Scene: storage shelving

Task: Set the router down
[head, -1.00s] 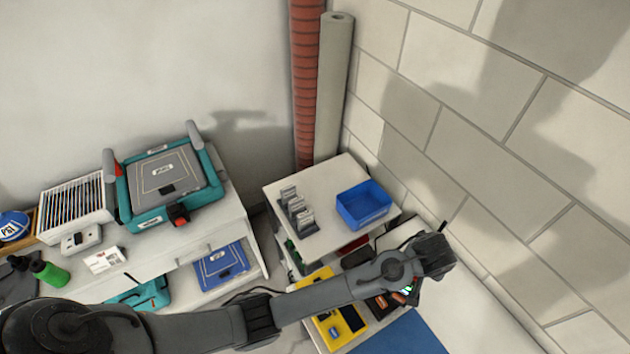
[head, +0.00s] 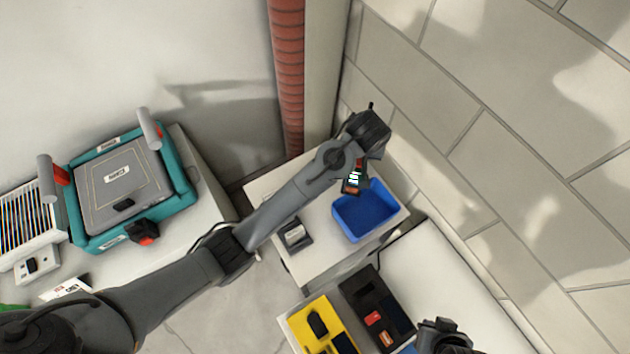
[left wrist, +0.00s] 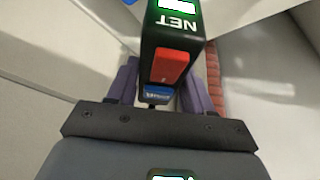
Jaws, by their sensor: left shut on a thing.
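The router (head: 354,180) is a small dark box with a lit green-and-white face. In the left wrist view the router (left wrist: 178,45) shows NET lettering, a red block and a blue label. My left gripper (head: 362,160) is shut on it, with a purple finger on either side in the left wrist view (left wrist: 160,88). In the head view the router overlaps the back left edge of the blue bin (head: 345,222) on the white shelf top (head: 275,190). I cannot tell its exact height above the shelf. My right gripper's fingers are out of view.
A dark holder with a grey item (head: 295,235) stands left of the bin, partly behind my arm. A yellow case (head: 318,322) and a black tray (head: 372,305) lie on the lower surface. The block wall (head: 510,150) rises close on the right. A teal case (head: 85,235) sits left.

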